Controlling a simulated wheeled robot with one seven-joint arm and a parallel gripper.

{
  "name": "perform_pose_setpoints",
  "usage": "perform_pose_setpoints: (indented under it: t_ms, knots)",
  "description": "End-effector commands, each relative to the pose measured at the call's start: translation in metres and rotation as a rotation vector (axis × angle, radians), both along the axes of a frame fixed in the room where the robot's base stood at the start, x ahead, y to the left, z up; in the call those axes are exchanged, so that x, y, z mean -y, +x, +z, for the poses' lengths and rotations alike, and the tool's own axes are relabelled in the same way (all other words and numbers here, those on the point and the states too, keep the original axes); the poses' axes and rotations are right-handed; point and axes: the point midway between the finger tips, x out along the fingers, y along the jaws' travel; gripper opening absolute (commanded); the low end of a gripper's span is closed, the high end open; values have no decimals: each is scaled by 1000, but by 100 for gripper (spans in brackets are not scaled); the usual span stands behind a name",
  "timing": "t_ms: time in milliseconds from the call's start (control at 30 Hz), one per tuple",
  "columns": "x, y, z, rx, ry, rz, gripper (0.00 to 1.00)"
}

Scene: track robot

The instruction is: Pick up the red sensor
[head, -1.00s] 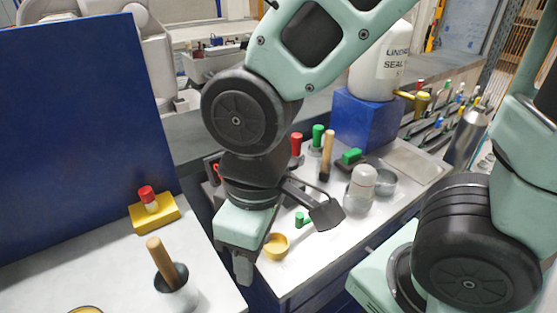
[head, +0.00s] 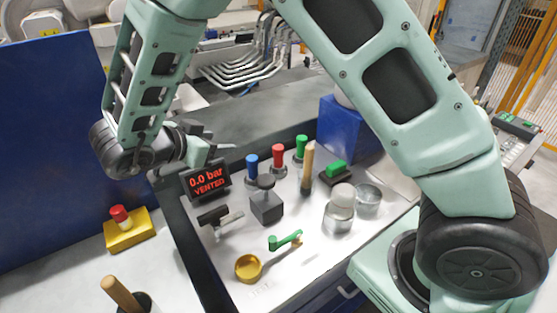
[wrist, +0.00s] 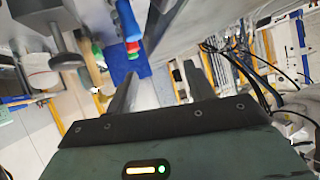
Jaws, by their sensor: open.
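A slim red-topped upright piece (head: 278,156), which looks like the red sensor, stands on the white worktop between a similar blue one (head: 252,166) and a green one (head: 301,147). The red piece (wrist: 133,47) also shows in the wrist view, close to the blue one (wrist: 128,20). My gripper (wrist: 161,68) is open, with nothing between its two fingers. In the head view, the end of my arm is raised left of the coloured row, above the display; its fingers are hard to make out there. The red piece is apart from the fingers.
A "0.0 bar VENTED" display (head: 207,181), a dark block with a knob (head: 266,205), a wooden handle (head: 307,168) and a glass jar (head: 340,209) crowd the worktop. A red-knobbed yellow block (head: 128,232) sits left. A blue box (head: 340,128) stands behind.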

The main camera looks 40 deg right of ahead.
Motion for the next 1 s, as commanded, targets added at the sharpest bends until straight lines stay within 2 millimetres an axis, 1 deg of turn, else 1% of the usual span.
perform_pose_setpoints:
  t_ms: [33, 100, 233, 367, 600, 700, 800, 1000]
  knots:
    - [0, -10, -2, -33, -32, -54, 53]
    - [1, -22, -3, -65, -64, -111, 53]
    - [8, -31, -5, -96, -94, -160, 53]
    - [27, -29, -13, -101, -98, -163, 53]
    - [72, -20, -35, -99, -95, -163, 53]
    - [89, -16, -44, -98, -95, -161, 53]
    - [101, -14, -50, -97, -95, -162, 53]
    - [112, -11, -57, -96, -93, -159, 53]
